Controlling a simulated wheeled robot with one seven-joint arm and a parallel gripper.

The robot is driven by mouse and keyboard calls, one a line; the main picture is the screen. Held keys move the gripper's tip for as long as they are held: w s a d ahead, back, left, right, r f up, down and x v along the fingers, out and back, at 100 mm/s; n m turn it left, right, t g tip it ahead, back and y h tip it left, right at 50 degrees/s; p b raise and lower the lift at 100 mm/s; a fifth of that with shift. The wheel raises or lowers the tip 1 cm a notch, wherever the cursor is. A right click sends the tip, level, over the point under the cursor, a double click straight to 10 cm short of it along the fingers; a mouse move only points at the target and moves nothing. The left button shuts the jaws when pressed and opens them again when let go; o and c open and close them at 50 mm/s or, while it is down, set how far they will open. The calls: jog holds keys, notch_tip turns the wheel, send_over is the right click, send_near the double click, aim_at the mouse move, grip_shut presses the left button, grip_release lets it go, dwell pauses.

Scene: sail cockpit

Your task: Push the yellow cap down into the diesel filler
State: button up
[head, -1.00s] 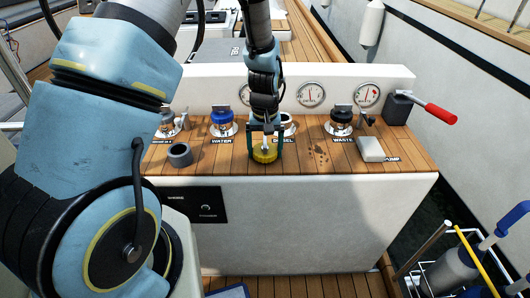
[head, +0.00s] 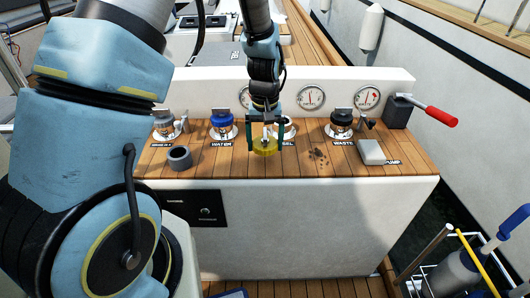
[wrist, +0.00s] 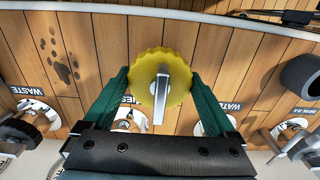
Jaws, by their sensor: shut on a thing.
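The yellow cap (head: 265,147) has a ribbed rim and a grey bar handle across its top. It also shows in the wrist view (wrist: 146,72). My gripper (wrist: 161,80), with green fingers, is shut on the cap, one finger on each side. In the head view my gripper (head: 266,133) holds it over the teak top, in front of the diesel filler (head: 289,131). The filler is mostly hidden by my gripper; part of its pale plate shows in the wrist view (wrist: 128,121). I cannot tell the cap's exact height above the wood.
A blue-capped water filler (head: 222,124) is left of the diesel one, a black-capped waste filler (head: 341,123) right. A grey ring (head: 180,157) and a pale block (head: 371,152) sit on the top. A red-handled lever (head: 436,115) stands at right. Gauges (head: 311,98) line the back.

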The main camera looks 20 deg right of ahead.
notch_tip(320, 180, up, 8)
jog(key=shift+f, duration=0.25)
jog(key=shift+r+p, duration=0.95)
jog(key=shift+p, duration=0.2)
